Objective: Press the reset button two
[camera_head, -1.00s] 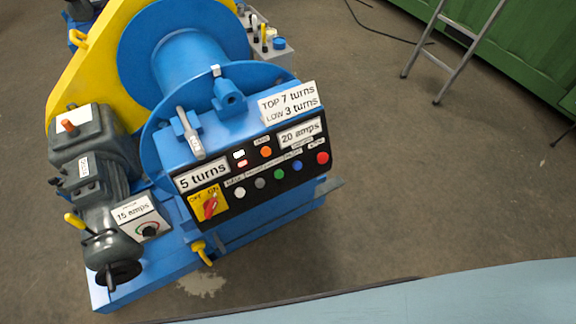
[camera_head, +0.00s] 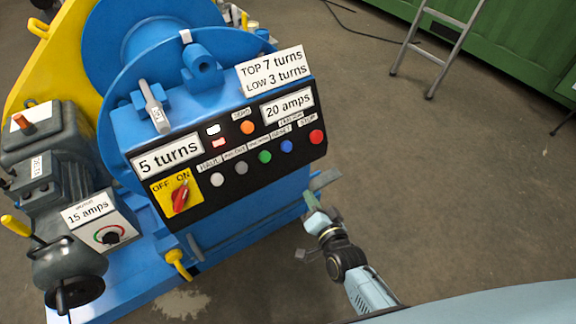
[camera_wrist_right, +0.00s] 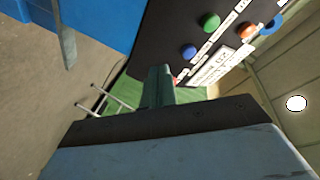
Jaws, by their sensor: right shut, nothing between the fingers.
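The black control panel (camera_head: 240,190) on the blue machine carries a row of round buttons: white (camera_head: 217,180), grey (camera_head: 241,168), green (camera_head: 265,157), blue (camera_head: 287,146) and red (camera_head: 317,137). An orange button (camera_head: 247,127) sits above the row. My right gripper (camera_head: 311,200) is shut and empty, below and right of the panel, apart from the buttons. In the right wrist view its fingers (camera_wrist_right: 160,72) point toward the panel near the blue button (camera_wrist_right: 189,51). My left gripper is not in view.
A yellow OFF/ON switch (camera_head: 178,195) is on the panel's left end. A grey motor (camera_head: 40,150) and a dial box (camera_head: 102,225) stand at the left. A ladder (camera_head: 440,45) leans by a green container (camera_head: 500,40).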

